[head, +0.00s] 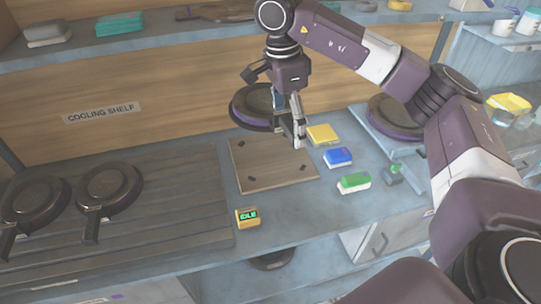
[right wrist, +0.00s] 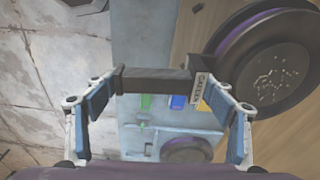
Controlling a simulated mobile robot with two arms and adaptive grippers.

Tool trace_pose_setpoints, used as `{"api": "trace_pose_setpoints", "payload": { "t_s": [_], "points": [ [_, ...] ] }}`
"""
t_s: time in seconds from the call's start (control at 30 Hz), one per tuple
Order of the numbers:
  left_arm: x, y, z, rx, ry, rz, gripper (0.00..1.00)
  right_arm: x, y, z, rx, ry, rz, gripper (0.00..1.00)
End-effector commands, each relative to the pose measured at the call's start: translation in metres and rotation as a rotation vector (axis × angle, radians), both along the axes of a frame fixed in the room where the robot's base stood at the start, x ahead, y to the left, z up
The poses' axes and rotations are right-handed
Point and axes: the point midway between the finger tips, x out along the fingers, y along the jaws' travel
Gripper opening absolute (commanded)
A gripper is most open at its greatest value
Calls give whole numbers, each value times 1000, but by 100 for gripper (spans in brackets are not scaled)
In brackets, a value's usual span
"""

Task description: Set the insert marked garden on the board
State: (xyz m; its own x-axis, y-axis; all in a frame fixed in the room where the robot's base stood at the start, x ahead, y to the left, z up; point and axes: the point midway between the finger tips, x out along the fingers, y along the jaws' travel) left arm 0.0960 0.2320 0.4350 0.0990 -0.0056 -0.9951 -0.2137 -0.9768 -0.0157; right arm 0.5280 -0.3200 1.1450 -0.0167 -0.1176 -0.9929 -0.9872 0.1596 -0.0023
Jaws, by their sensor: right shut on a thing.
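My right gripper (head: 292,132) is shut on the handle of a dark round insert (head: 252,106) with a purple rim. In the right wrist view the handle (right wrist: 155,82) spans between the fingers, and the insert's disc (right wrist: 265,70) is at the right. A pale label (right wrist: 202,90) beside the handle appears to read garden. In the head view the insert is held above the back left of the wooden board (head: 262,180), apart from it as far as I can tell. The board is bare except for several small dark pieces. My left gripper is not in view.
Two round plates (head: 112,186) with handles lie on the slatted cooling shelf (head: 165,200) at left. A yellow box (head: 322,134), blue box (head: 338,157) and green box (head: 354,182) stand right of the board. A small idle display (head: 247,217) sits at its front.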

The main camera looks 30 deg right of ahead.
Motion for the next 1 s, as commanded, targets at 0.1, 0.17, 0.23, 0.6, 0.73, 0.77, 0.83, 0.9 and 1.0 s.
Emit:
{"api": "trace_pose_setpoints", "payload": {
  "t_s": [0.1, 0.17, 0.23, 0.6, 0.73, 0.77, 0.83, 0.9, 1.0],
  "points": [
    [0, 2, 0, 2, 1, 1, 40, 2, -4, -1, 0, -1, -65, 30],
    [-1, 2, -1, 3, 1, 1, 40, 3, -5, -6, -1, 0, -77, 30],
    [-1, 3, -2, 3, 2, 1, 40, 2, -5, -16, 0, 3, -78, 30],
    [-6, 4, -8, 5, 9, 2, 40, 1, -5, -81, 0, 3, -76, 30],
    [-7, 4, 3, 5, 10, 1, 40, 1, -6, -107, -2, 4, -77, 30],
    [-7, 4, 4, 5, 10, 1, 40, 1, -6, -114, -3, 4, -76, 30],
    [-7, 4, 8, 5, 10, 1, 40, 2, -6, -128, -2, 2, -77, 30],
    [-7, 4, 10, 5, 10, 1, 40, 2, -6, -140, -3, 1, -76, 30],
    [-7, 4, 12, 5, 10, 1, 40, 3, -6, -150, -2, -2, -76, 30]
  ]
}}
